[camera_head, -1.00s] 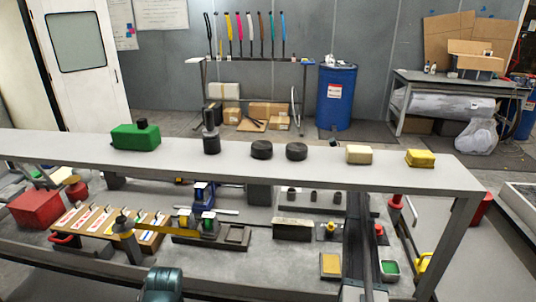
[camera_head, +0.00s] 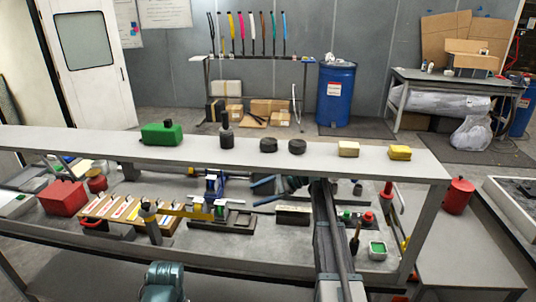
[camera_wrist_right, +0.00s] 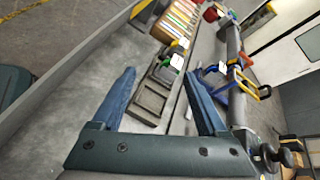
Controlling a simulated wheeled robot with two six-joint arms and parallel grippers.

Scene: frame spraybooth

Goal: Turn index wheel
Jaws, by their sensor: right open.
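My right gripper (camera_head: 252,193) reaches in under the raised shelf, its blue fingers spread and pointing left. In the right wrist view the open gripper (camera_wrist_right: 160,78) has nothing between its fingers. Beyond its tips are a dark fixture (camera_wrist_right: 150,97) and a blue device (camera_wrist_right: 218,92) with a yellow part. In the head view the blue device (camera_head: 211,189) stands left of the gripper, apart from it, above the dark fixture (camera_head: 236,220). I cannot tell which part is the index wheel. A teal link of my left arm shows at the bottom; its gripper is out of view.
The grey shelf (camera_head: 330,163) spans above the bench, carrying a green block (camera_head: 161,133), dark cylinders and a yellow block (camera_head: 400,152). A labelled rack (camera_head: 120,212) and red box (camera_head: 62,195) are left.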

